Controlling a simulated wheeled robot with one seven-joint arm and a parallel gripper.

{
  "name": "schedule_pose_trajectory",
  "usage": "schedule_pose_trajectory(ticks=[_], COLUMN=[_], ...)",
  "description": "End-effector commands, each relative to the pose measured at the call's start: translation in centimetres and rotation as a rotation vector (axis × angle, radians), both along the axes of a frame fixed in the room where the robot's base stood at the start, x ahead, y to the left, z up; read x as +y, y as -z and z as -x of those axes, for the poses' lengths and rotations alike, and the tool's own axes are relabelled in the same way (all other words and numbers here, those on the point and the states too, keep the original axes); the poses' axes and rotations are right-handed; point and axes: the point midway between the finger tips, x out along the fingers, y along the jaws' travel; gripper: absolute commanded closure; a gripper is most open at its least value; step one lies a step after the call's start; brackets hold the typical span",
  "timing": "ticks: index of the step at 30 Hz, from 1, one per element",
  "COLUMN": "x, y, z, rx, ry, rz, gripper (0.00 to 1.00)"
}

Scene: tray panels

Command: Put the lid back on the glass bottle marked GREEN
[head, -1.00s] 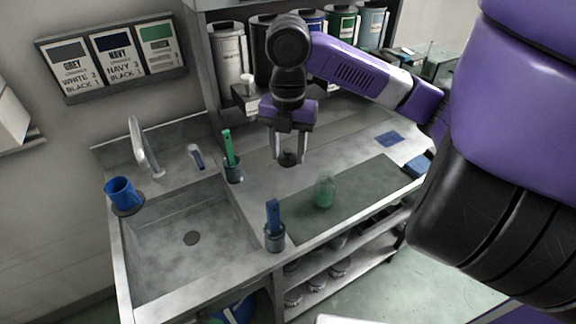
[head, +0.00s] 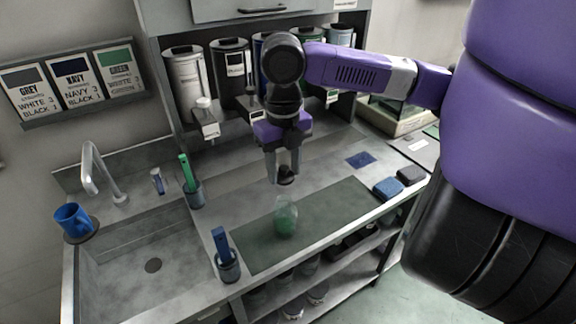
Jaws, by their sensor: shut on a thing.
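A glass bottle (head: 286,218) with green contents stands upright on the dark green mat on the counter. Any marking on it is too small to read. My gripper (head: 285,172) points down and is shut on a small dark lid (head: 286,180). In the picture, the lid is just above the bottle's mouth. I cannot tell from this single view how large the gap is or whether they line up in depth.
A dark mat (head: 335,212) covers the front of the counter. A cup with a blue-handled tool (head: 226,262) and one with a green-handled tool (head: 192,185) stand to the left, beside the sink (head: 150,238). Blue and black sponges (head: 388,188) lie at right. Canisters (head: 187,82) line the back.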

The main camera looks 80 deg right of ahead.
Motion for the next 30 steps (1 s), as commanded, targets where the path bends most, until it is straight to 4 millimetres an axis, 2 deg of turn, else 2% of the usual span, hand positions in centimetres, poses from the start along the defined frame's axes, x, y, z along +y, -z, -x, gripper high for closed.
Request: schedule_pose_trajectory(ticks=[8,24,30], x=[0.0,0.0,-0.1], y=[1.1,5.7,6.4], z=[0.0,0.0,0.0], rx=[0.001,0.000,0.001], ry=[-0.009,-0.006,-0.006], rz=[0.001,0.000,0.001], gripper=[0.94,0.94,0.94])
